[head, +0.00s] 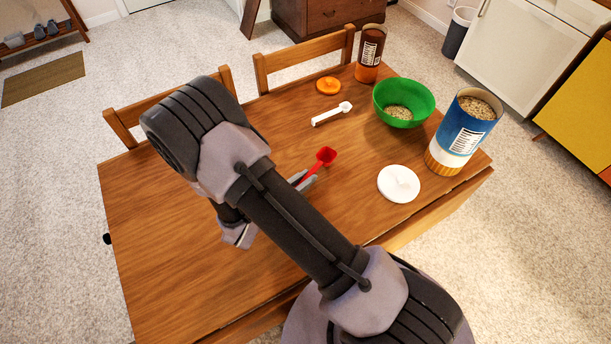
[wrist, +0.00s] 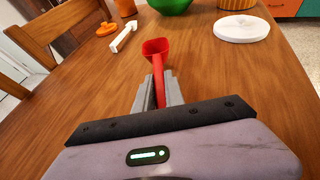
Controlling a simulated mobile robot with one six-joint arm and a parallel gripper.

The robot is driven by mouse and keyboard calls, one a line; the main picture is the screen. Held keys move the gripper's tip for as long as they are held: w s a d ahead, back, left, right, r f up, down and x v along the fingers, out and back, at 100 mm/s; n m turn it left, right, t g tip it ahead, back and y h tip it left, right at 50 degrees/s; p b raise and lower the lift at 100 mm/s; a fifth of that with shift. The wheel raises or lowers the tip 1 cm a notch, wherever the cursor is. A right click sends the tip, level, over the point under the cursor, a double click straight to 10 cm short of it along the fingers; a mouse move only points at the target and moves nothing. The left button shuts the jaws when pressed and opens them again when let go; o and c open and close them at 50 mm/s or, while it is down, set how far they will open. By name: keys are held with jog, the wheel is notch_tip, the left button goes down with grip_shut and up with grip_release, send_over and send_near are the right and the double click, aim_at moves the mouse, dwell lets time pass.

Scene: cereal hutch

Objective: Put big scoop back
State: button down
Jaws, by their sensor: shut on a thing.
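A red scoop (head: 325,156) is held by its handle in my gripper (head: 303,181), its cup pointing away from the fingers. In the wrist view the red scoop (wrist: 156,52) stands out beyond the fingertips of my gripper (wrist: 158,88), which are shut on the handle. A white scoop (head: 332,113) lies on the table behind it. Which scoop is the bigger I cannot tell for sure. A blue canister (head: 466,135) full of oats stands open at the right, and a brown canister (head: 369,55) stands at the back. My arm hides part of the table.
A green bowl (head: 403,104) with some oats stands between the canisters. A white lid (head: 398,183) lies in front of the blue canister, and an orange lid (head: 328,86) lies near the brown one. Chairs (head: 303,62) stand at the far edge. The left of the wooden table (head: 160,240) is clear.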

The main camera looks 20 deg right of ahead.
jog(key=shift+f+b, duration=0.45)
jog(key=shift+f, duration=0.15)
dwell(0.3)
jog(key=c, duration=1.3)
grip_release()
jog(key=shift+c, duration=0.2)
jog(key=p+v, duration=0.5)
jog(key=v, duration=1.3)
jog(key=s+d+r+m+y, duration=0.2)
jog(key=s+r+m+y, duration=0.1)
jog(key=r+m, duration=0.6)
jog(key=s+d+r+m+g+y, duration=0.1)
jog(key=r+m+y, duration=0.4)
jog(key=r+m, duration=0.5)
jog(key=s+d+r+m+y, duration=0.4)
jog(key=d+r+m+y, duration=0.1)
jog(key=r+m, duration=0.5)
jog(key=shift+s+r+g, duration=0.2)
jog(key=shift+s+g, duration=0.1)
jog(key=shift+s, duration=0.1)
